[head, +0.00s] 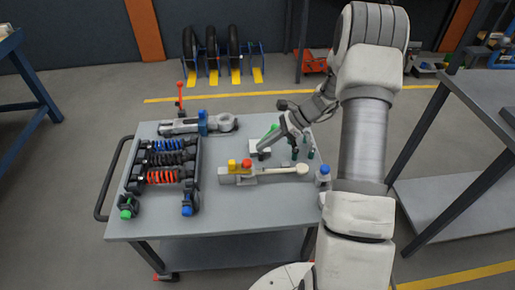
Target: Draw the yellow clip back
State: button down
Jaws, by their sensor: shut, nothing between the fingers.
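The yellow clip (232,165) sits on the left end of a grey fixture (238,179) near the middle of the table. A red clip (246,164) stands right beside it. A pale rod with a rounded end (290,170) extends right from the fixture. My gripper (262,154) is above the table, just right of and behind the red clip. It is shut and empty, apart from the yellow clip. Its fingertips are small and dark in this view.
A rack with black, blue and red-orange springs (165,161) stands at the left. A grey clamp-like part with a blue block (202,122) lies at the back. Green-tipped pegs (294,154) and a blue-topped post (322,175) are at the right. The table's front (240,215) is clear.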

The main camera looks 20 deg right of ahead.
aim_at(233, 162)
jog(key=b+x, duration=0.1)
jog(key=x, duration=0.7)
jog(key=shift+a+f, duration=0.1)
jog(key=shift+a, duration=0.05)
jog(key=a, duration=0.2)
jog(key=w+a, duration=0.1)
jog(key=a, duration=0.1)
dwell(0.3)
